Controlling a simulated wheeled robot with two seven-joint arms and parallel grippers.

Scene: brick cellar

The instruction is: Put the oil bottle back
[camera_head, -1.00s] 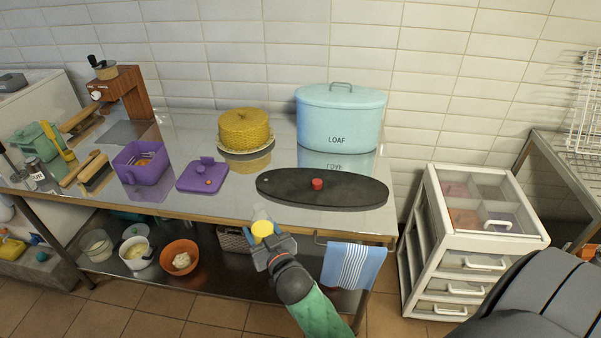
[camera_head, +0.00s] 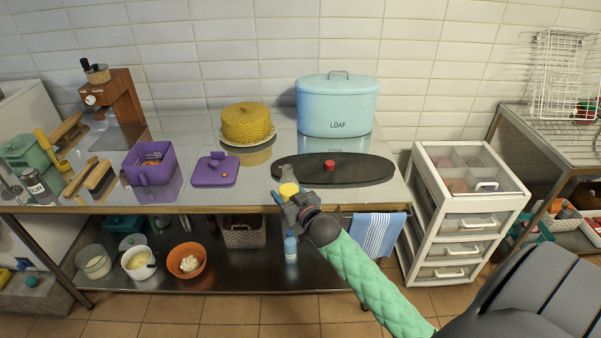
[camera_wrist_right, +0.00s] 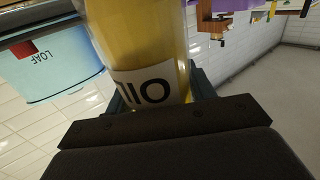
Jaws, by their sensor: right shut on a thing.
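The oil bottle (camera_wrist_right: 150,45), with yellow contents and a white label reading OIL, fills the middle of the right wrist view. My right gripper (camera_head: 287,197) is shut on it. In the head view only a small yellow part of the bottle (camera_head: 289,188) shows above the jaws, at the worktop's front edge; the gripper hides the rest. My left gripper is not in view.
The steel worktop (camera_head: 255,190) holds a black oval board (camera_head: 300,172), a blue LOAF bin (camera_head: 337,108), a yellow cake dome (camera_head: 246,124) and purple containers (camera_head: 148,163). Below, a shelf (camera_head: 220,275) holds bowls and a blue bottle (camera_head: 290,247). White drawers (camera_head: 466,226) stand right.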

